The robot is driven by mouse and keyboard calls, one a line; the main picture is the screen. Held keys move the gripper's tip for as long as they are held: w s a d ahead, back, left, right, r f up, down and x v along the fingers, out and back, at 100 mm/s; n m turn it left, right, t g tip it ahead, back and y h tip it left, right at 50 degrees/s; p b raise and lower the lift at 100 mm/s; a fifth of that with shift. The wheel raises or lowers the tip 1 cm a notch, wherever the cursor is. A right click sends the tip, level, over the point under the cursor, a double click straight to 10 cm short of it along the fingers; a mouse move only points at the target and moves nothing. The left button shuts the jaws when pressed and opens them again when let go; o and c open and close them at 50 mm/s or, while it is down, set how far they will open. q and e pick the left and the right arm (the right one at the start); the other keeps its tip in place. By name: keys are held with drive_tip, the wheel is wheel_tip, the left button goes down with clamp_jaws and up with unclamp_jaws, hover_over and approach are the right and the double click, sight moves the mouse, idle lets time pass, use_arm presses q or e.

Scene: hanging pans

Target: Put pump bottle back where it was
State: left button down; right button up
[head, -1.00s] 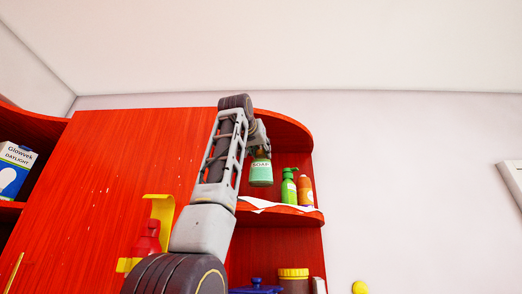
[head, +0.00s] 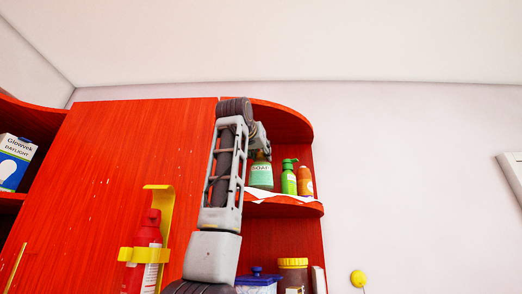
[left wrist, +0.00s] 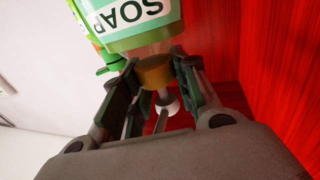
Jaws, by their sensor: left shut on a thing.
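The pump bottle, a pale green bottle with a white SOAP label (head: 261,176), is in the upper right compartment of the red cabinet. Its base is right at the level of the shelf (head: 285,209); I cannot tell whether it touches. My left gripper (head: 262,152) reaches in from above and is shut on the bottle's neck. In the left wrist view the bottle (left wrist: 135,28) shows upside down, its brown collar (left wrist: 155,72) between the fingers (left wrist: 158,85) and the pump head below. My right gripper is out of view.
A bright green pump bottle (head: 289,178) and an orange bottle (head: 305,182) stand just right of it on the shelf. A white cloth or sheet (head: 268,195) lies at the shelf's front. A yellow-lidded jar (head: 292,276) stands below. A red extinguisher (head: 147,240) hangs left.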

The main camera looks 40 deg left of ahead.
use_arm(q)
drive_tip(key=shift+f+b, duration=0.3)
drive_tip(key=shift+f, duration=0.55)
drive_tip(key=shift+f+b, duration=0.45)
drive_tip(key=shift+f, duration=0.1)
idle(0.3)
drive_tip(key=c, duration=1)
unclamp_jaws()
drive_tip(key=shift+s, duration=0.1)
drive_tip(key=shift+d, duration=0.1)
drive_tip(key=v, duration=1.2)
